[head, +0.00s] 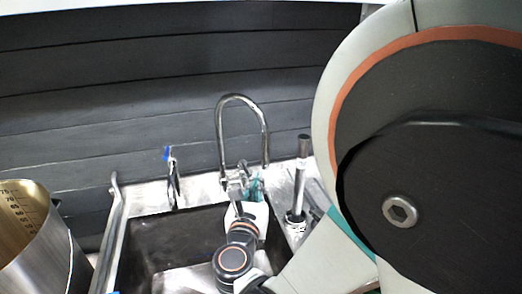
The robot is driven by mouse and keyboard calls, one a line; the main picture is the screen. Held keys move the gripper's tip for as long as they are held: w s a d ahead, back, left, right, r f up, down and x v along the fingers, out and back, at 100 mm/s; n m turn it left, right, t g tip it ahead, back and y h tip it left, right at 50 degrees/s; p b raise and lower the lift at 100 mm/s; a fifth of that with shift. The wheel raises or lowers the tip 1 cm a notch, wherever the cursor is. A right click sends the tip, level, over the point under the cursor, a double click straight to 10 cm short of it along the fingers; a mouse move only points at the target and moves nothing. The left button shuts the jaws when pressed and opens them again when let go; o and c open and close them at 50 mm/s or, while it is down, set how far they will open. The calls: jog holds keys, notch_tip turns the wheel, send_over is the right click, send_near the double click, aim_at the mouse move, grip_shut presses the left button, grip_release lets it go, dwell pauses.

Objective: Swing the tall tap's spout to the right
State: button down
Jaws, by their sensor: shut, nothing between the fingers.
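The tall tap (242,98) is a chrome gooseneck at the back of the sink, in the middle of the head view. Its left leg runs down to the fittings behind my wrist. Its other leg curves over and comes down on the right, with its lower end close to my gripper. My gripper (243,181) is shut and empty, low beside the tap and below the arch. The fingertips are small and overlap the tap's fittings in the picture, so I cannot tell if they touch it. My wrist hides part of the tap's base.
The dark sink basin (150,240) lies below. A small tap with a blue top (172,178) stands left of the tall tap, and an upright metal tube (299,178) stands right. A steel pot (35,245) is at lower left. A dark panelled wall (120,90) is behind.

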aim_at(265, 154)
jog(key=w, duration=0.4)
jog(key=w+d+b, duration=0.1)
jog(key=w, duration=0.3)
jog(key=w+b, duration=0.1)
jog(key=w, duration=0.3)
jog(key=shift+d+f, duration=0.15)
jog(key=shift+d, duration=0.2)
jog(key=shift+w+d, duration=1)
jog(key=shift+b, duration=0.3)
